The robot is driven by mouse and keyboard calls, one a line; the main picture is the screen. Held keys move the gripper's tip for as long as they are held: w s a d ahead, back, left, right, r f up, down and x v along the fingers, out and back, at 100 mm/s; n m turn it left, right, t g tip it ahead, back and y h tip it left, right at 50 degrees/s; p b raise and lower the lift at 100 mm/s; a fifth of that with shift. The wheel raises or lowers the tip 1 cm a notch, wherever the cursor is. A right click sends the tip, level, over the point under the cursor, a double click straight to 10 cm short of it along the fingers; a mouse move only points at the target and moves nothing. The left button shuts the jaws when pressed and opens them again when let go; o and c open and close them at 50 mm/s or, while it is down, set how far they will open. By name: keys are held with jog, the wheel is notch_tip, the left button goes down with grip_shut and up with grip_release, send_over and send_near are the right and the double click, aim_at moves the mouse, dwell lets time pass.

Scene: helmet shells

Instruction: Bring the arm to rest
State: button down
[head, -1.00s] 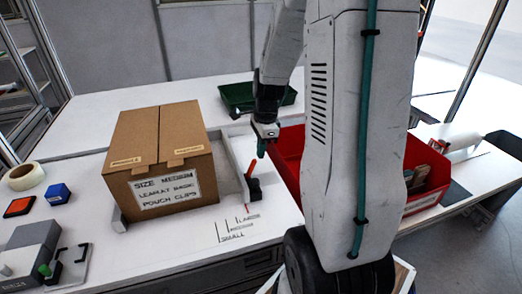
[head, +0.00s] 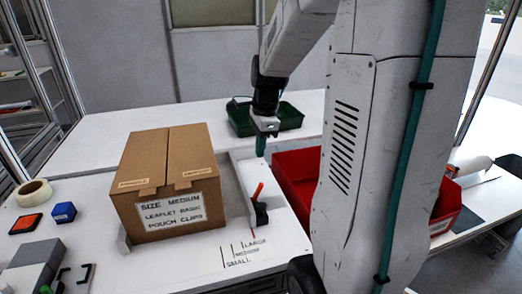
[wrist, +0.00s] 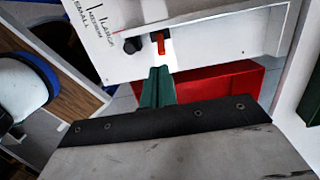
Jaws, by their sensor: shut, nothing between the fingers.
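My gripper (head: 261,150) hangs pointing down in the head view, above the strip of table between the cardboard box and the red bin. Its green fingers are shut with nothing between them. In the wrist view the fingers (wrist: 157,88) are together, with the red bin (wrist: 215,90) beyond them. My arm covers much of the right half of the head view and hides part of the bin.
A closed cardboard box (head: 165,180) stands in a fixture with a red-handled clamp (head: 260,205). A green tray (head: 290,116) is behind my gripper. The red bin (head: 296,165) is right of it. Tape (head: 34,193) and small blocks lie at left. The back left table is clear.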

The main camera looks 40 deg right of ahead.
dwell(0.4)
jog(key=s+a+r+n, duration=0.3)
jog(key=s+a+n, duration=0.6)
jog(key=n, duration=0.2)
jog(key=s+a+r+n+h, duration=0.1)
jog(key=s+a+r+n, duration=0.2)
jog(key=s+a+n, duration=0.6)
jog(key=a+n, duration=0.1)
jog(key=n, duration=0.2)
jog(key=shift+r, duration=0.35)
jog(key=c, duration=2)
grip_release()
jog(key=shift+s+a+r+t, duration=0.15)
jog(key=shift+a+r+t, duration=0.05)
jog(key=shift+a+t, duration=0.1)
jog(key=o, duration=0.6)
jog(key=shift+a+n, duration=0.1)
jog(key=shift+n, duration=0.2)
